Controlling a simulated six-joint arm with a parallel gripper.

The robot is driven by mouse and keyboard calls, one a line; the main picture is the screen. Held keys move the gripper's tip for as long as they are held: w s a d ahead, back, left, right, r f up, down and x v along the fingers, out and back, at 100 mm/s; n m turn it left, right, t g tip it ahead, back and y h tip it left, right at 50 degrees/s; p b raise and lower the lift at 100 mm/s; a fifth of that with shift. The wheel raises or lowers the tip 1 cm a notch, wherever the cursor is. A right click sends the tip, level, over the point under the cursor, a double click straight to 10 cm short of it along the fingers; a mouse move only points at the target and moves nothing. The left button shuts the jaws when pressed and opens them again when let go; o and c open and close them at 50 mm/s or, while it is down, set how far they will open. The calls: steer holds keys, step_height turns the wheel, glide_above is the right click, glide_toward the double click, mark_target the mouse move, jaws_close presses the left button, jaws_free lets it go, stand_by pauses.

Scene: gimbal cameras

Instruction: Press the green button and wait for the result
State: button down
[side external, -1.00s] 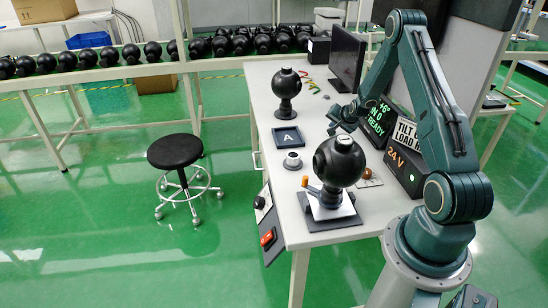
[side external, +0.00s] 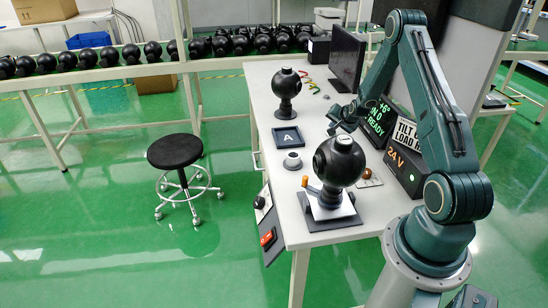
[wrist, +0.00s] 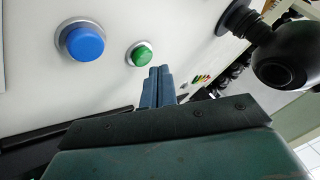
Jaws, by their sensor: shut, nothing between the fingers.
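The green button (wrist: 141,54) is a round domed cap in a silver ring on a pale surface in the wrist view. A larger blue button (wrist: 85,42) sits to its left. My gripper (wrist: 160,72) is shut and empty, its fingertips just below and right of the green button in the picture; a gap shows between them, and contact is not visible. In the side external view my gripper (side external: 337,121) is low over the table, beyond the near black ball-shaped camera (side external: 341,165). I cannot make out the green button in that view.
A screen (side external: 377,118) reads "+6°" and "READY", partly covered by my arm. A "24 V" box (side external: 403,170) stands at the right. A second black ball camera (side external: 287,84), an "A" tray (side external: 287,137) and a grey round part (side external: 292,161) are on the white table.

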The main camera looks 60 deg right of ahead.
steer(key=shift+f, duration=0.85)
stand_by(1.2)
steer(key=shift+r, duration=0.1)
stand_by(0.4)
steer(key=shift+r, duration=0.7)
steer(key=shift+r, duration=0.1)
steer(key=shift+r, duration=2.45)
